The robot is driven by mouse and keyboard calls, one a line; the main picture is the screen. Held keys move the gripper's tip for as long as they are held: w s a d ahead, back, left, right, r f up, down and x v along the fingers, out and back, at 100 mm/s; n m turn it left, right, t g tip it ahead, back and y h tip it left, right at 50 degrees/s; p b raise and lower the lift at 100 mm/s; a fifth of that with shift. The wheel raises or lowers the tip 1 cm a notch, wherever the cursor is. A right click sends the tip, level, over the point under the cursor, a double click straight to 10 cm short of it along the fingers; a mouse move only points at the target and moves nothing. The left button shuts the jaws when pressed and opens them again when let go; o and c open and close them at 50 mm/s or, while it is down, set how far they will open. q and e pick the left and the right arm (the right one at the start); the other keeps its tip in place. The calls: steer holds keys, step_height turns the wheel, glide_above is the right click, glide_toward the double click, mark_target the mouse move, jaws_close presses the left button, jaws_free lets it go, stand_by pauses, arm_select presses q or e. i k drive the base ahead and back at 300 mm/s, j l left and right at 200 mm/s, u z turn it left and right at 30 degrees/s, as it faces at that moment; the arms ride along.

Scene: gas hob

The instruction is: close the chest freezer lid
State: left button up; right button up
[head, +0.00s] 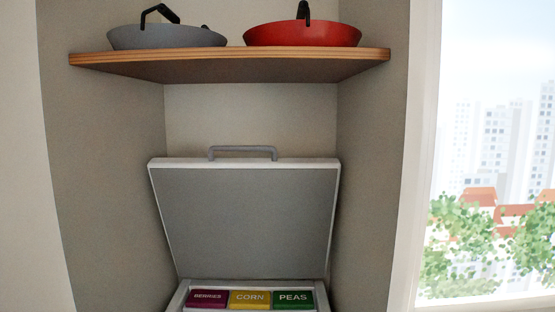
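The chest freezer lid (245,222) stands raised in the alcove, its grey inner face toward me. A grey bar handle (243,150) is on its top edge. Below it, the rim of the chest freezer (178,297) shows at the bottom of the head view, and the rest of the freezer is cut off. Inside are a purple box marked BERRIES (207,298), a yellow box marked CORN (249,299) and a green box marked PEAS (293,299). Neither of my grippers is in view.
A wooden shelf (232,68) spans the alcove above the lid. A grey pan (165,37) and a red pan (302,34) sit on it. Alcove walls stand close on both sides of the freezer. A window (490,150) is at the right.

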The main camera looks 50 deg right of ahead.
mark_target(272, 217)
steer(key=z, duration=1.45)
